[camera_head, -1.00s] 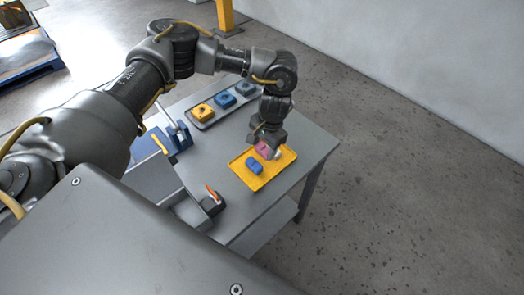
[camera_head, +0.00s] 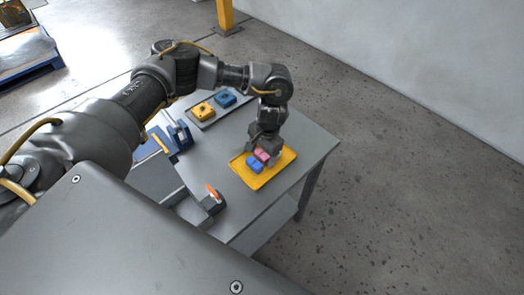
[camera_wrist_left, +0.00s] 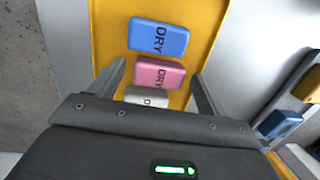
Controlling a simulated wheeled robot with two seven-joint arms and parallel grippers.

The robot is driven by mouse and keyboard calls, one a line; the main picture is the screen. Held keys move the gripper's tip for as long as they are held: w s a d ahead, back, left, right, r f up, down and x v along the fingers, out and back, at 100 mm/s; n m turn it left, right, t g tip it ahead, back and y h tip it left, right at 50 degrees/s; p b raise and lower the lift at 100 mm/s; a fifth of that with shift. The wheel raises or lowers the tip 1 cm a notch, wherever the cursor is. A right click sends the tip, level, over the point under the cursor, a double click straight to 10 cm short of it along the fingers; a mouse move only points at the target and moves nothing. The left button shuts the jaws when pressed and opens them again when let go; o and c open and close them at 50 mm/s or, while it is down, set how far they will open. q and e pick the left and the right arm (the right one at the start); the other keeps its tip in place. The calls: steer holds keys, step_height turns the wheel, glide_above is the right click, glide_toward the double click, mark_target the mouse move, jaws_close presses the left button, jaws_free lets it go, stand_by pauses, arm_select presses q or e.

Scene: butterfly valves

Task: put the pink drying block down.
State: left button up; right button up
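The pink drying block (camera_head: 262,155) lies in the yellow tray (camera_head: 247,178), close beside a blue block (camera_head: 254,166). In the left wrist view the pink block (camera_wrist_left: 159,73), marked DRY, lies between the blue DRY block (camera_wrist_left: 158,38) and a white DRY block (camera_wrist_left: 147,97), which is partly hidden by my gripper. My left gripper (camera_head: 264,147) is low over the tray. In the wrist view its fingers (camera_wrist_left: 158,72) stand apart on either side of the pink block, with yellow tray showing between them and it. My right gripper is not in view.
A dark rack (camera_head: 208,124) behind the tray holds a yellow block (camera_head: 203,110) and a blue block (camera_head: 225,99). A device with an orange part (camera_head: 212,196) stands at the near edge of the grey table (camera_head: 232,160). A blue fixture (camera_head: 180,135) is at left.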

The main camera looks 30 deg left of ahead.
arm_select(q)
steer(key=shift+r, duration=0.15)
step_height(320, 180, up, 12)
steer(key=d+b, duration=0.1)
steer(key=shift+w+d, duration=0.25)
steer(key=shift+w, duration=0.05)
stand_by(0.6)
